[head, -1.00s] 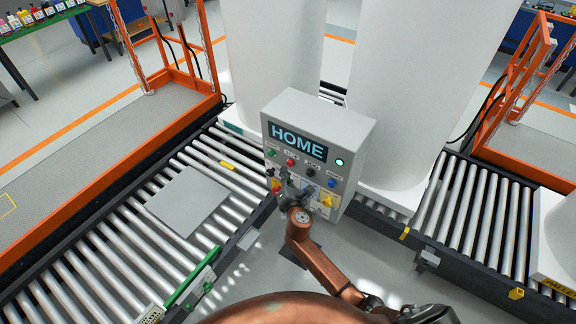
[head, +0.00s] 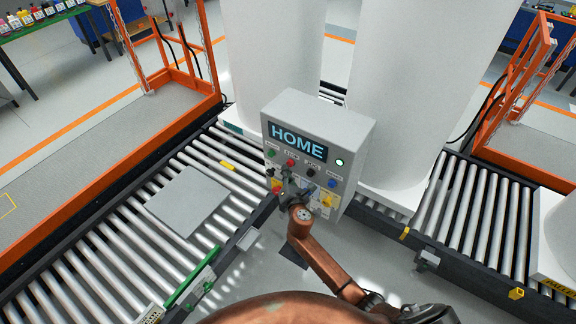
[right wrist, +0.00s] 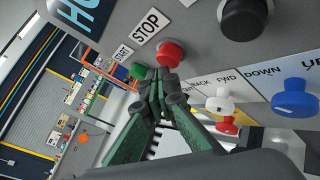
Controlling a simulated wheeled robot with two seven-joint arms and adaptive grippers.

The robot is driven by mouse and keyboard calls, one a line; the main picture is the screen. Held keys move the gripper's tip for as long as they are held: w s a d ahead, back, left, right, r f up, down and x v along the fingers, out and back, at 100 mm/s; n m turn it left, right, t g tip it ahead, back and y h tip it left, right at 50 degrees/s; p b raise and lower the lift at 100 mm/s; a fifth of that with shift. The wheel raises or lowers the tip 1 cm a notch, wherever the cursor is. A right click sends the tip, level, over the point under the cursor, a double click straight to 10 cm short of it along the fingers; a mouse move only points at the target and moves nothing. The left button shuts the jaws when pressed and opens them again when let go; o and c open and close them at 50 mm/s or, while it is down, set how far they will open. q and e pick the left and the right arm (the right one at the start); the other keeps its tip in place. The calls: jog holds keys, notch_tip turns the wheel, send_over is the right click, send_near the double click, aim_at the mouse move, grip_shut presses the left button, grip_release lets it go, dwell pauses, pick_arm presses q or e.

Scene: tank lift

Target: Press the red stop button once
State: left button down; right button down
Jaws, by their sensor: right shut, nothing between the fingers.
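The red stop button (head: 291,162) is on the sloped face of the grey control box (head: 340,117), in the upper row below the HOME display. In the right wrist view the red button (right wrist: 170,54) sits beside its STOP label. My right gripper (head: 287,178) is in front of the panel, just below the red button. In the right wrist view its closed fingertips (right wrist: 155,78) are right at the button's near edge. I cannot tell whether they touch it. The gripper is shut and empty. My left gripper is not in view.
A green START button (right wrist: 139,70), a black knob (right wrist: 245,18) and a blue knob (right wrist: 295,97) are close by. A white knob (right wrist: 219,101) and another red control (right wrist: 228,124) lie lower. Large white tanks (head: 415,90) stand behind the box, with roller conveyors (head: 110,245) beside it.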

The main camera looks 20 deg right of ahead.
jog(key=shift+w+d, duration=0.25)
jog(key=shift+d, duration=0.05)
dwell(0.4)
jog(key=shift+s+a, duration=0.6)
jog(key=shift+a, duration=0.2)
jog(key=s+a, duration=0.3)
jog(key=a, duration=0.1)
jog(key=shift+s+a+p, duration=0.35)
jog(key=shift+p, duration=0.05)
dwell(0.7)
